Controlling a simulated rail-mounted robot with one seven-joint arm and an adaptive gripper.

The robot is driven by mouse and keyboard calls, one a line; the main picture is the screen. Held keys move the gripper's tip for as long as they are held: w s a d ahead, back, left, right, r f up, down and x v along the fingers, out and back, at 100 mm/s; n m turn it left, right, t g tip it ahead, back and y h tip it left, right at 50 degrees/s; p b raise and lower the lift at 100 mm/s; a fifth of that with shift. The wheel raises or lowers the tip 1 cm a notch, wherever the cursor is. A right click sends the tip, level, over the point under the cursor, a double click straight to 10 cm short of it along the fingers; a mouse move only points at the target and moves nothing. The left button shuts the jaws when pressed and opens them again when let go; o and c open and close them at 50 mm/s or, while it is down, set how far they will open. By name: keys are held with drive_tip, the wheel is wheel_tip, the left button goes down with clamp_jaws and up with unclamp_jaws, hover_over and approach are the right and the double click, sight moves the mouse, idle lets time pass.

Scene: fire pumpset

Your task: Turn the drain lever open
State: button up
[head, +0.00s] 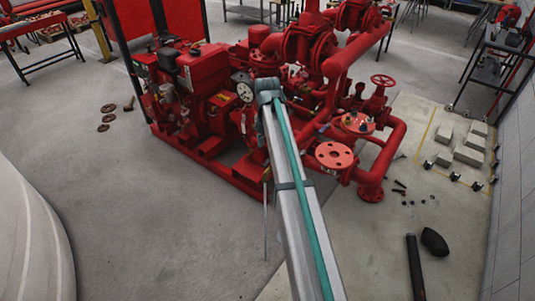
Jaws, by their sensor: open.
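The red fire pumpset (205,95) stands on its red base frame in the middle of the head view. I cannot pick out the drain lever with certainty. A small yellow-orange part (267,175) shows low beside the pumpset, just left of my arm, with a thin upright rod below it; I cannot tell whether it is the lever. My grey arm with a teal stripe runs from the bottom edge up to the pumpset and covers part of it. No gripper fingers show, and the area behind the arm is hidden.
A round gauge (245,92) is left of my arm's far end. Red pipes, a flange (334,155) and a handwheel (383,80) are to the right. A black tube (415,265) and a dark lump (434,242) are on the floor. The left floor is mostly clear.

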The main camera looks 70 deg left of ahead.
wheel_tip(320, 180, up, 5)
idle(0.3)
idle(0.4)
